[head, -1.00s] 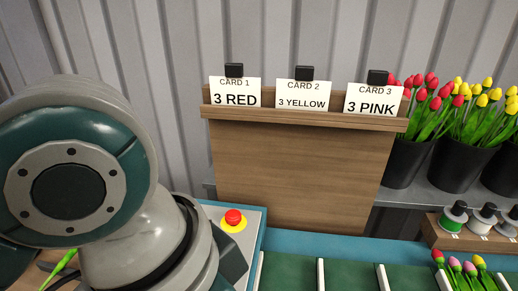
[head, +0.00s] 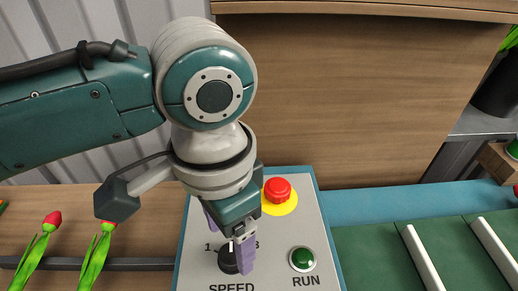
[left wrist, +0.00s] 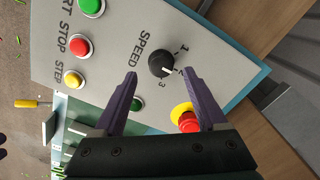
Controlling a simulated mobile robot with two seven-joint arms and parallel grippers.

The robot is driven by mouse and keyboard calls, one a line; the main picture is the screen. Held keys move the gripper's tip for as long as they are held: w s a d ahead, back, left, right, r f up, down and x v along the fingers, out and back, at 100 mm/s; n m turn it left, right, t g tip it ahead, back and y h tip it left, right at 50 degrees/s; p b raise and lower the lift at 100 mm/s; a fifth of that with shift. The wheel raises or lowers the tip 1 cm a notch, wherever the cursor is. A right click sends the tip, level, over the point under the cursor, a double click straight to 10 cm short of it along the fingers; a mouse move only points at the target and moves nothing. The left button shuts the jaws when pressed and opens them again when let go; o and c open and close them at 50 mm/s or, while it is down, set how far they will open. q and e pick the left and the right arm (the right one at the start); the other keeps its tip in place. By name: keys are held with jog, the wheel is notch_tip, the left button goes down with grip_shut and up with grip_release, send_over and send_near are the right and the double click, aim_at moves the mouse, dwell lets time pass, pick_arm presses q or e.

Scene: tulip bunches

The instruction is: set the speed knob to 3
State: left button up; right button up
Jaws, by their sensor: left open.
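The black speed knob (head: 228,262) sits on the light grey control panel (head: 196,270) above the word SPEED. It also shows in the left wrist view (left wrist: 160,63), with marks 1, 2 and 3 around it. Its white pointer is at the middle mark, 2, which is partly hidden in the head view. My left gripper (head: 229,237) points down at the knob. Its purple fingers are open, and in the left wrist view (left wrist: 159,74) the knob shows between and just beyond the fingertips. I cannot tell whether either finger touches it. My right gripper is not in view.
A red mushroom button (head: 278,189) on a yellow ring and a green RUN button (head: 302,259) are close to the knob. Green, red and yellow (left wrist: 73,79) buttons line the panel in the wrist view. A green belt (head: 370,255) with white dividers lies right; tulips (head: 98,255) lie left.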

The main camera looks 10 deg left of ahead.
aim_at(231, 254)
pick_arm(q)
jog(key=shift+f+b, duration=0.3)
jog(key=shift+f, duration=1.5)
grip_shut()
